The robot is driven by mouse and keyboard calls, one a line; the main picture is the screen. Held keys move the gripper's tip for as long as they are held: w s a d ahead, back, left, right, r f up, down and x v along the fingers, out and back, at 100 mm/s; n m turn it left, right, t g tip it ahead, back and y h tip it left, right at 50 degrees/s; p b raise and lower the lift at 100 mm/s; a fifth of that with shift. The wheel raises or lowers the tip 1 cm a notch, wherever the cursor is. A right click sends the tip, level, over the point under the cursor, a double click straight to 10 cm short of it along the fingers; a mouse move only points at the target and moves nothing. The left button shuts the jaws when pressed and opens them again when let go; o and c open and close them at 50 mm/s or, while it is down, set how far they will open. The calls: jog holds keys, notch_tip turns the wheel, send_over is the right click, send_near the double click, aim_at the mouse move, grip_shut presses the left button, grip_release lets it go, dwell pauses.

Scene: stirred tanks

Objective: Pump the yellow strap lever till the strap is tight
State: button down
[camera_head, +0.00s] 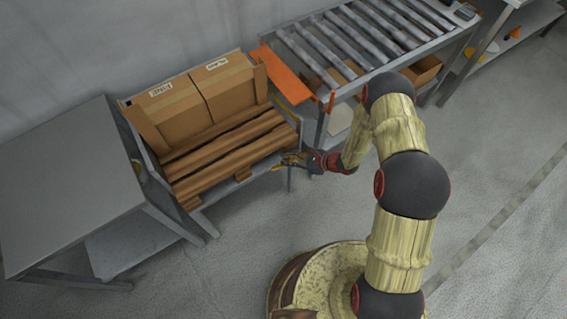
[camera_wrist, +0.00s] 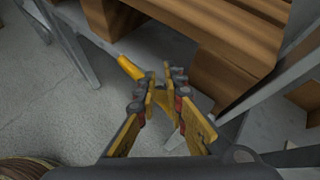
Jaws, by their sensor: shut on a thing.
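The yellow lever (camera_wrist: 131,68) shows in the wrist view just beyond my fingertips, its free end pointing to the upper left. My gripper (camera_wrist: 164,82) is shut on it, with the fingers hiding the gripped part. In the head view, my gripper (camera_head: 297,159) is at the front right corner of the pallet stand, and the lever (camera_head: 279,168) shows as a small yellow piece at its tip. The ratchet body is mostly hidden by the fingers. I cannot tell how tight the strap is.
Cardboard boxes (camera_head: 204,95) sit on a brown wooden pallet (camera_head: 225,157) in a grey metal stand. A grey table (camera_head: 68,185) stands at left. A roller conveyor (camera_head: 365,38) with an orange plate (camera_head: 289,75) is at upper right. The floor in front is clear.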

aim_at(283, 166)
jog(key=shift+s+a+f+b, duration=0.2)
jog(key=shift+a+f+b, duration=0.1)
jog(key=shift+f+b, duration=0.25)
jog(key=shift+s+a+f+b, duration=0.25)
jog(key=shift+a+f+b, duration=0.05)
jog(key=shift+f, duration=0.35)
jog(key=shift+s+a+f+b, duration=0.2)
jog(key=shift+a+f+b, duration=0.1)
jog(key=shift+f+b, duration=0.25)
dwell(2.2)
jog(key=shift+w+d+r+p, duration=0.2)
jog(key=shift+d+r+p, duration=0.1)
jog(key=shift+r, duration=0.2)
jog(key=shift+w+d+r+p, duration=0.15)
jog(key=shift+w+r+p, duration=0.15)
jog(key=shift+r, duration=0.15)
jog(key=shift+w+d+r+p, duration=0.15)
jog(key=shift+d+r+p, duration=0.15)
jog(key=shift+r, duration=0.2)
jog(key=shift+w+d+r+p, duration=0.2)
jog(key=shift+d+r+p, duration=0.1)
jog(key=shift+r, duration=0.3)
jog(key=shift+w+d+r+p, duration=0.15)
jog(key=shift+d+r+p, duration=0.15)
jog(key=shift+r, duration=0.25)
